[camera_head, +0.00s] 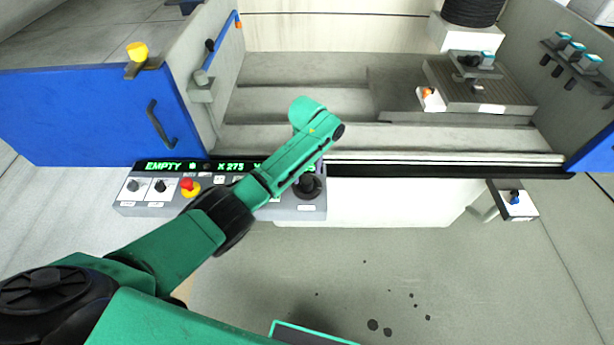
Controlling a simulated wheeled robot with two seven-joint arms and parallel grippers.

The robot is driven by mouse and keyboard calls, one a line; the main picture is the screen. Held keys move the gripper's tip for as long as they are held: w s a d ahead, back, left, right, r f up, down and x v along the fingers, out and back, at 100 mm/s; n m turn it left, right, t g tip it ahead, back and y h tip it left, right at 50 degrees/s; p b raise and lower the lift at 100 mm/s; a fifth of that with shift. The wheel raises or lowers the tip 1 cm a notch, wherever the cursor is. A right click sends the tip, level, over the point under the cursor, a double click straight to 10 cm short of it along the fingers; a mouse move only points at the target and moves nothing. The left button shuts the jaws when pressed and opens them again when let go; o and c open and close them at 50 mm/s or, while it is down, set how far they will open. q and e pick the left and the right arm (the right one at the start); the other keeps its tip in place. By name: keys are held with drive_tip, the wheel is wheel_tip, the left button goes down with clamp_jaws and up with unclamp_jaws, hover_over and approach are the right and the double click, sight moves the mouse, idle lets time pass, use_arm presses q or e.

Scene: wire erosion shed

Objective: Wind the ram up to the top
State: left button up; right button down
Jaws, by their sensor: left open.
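A control panel (245,207) runs along the front of the machine below the tank, with a green display (195,166) reading "EMPTY" and "X 273"; my arm covers the rest of the readout. A black round knob (308,188) sits at the panel's right end, just below my arm. A white block (462,37) under a black ribbed column (472,10) at the top right looks like the ram; its upper part is cut off. My left gripper (312,118) is open, above and beyond the panel in this view; its fingertips are hard to make out. My right gripper is not seen.
A red button on a yellow base (190,187) and two small black switches stand on the panel's left. In the tank, a clamp block (477,62) sits on a grey plate (490,98). A blue door (85,117) is at left. Dark spots (387,327) mark the floor.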

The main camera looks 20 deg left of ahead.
sight(307, 180)
use_arm(q)
wheel_tip(307, 180, down, 4)
drive_tip(key=shift+r, duration=0.2)
clamp_jaws()
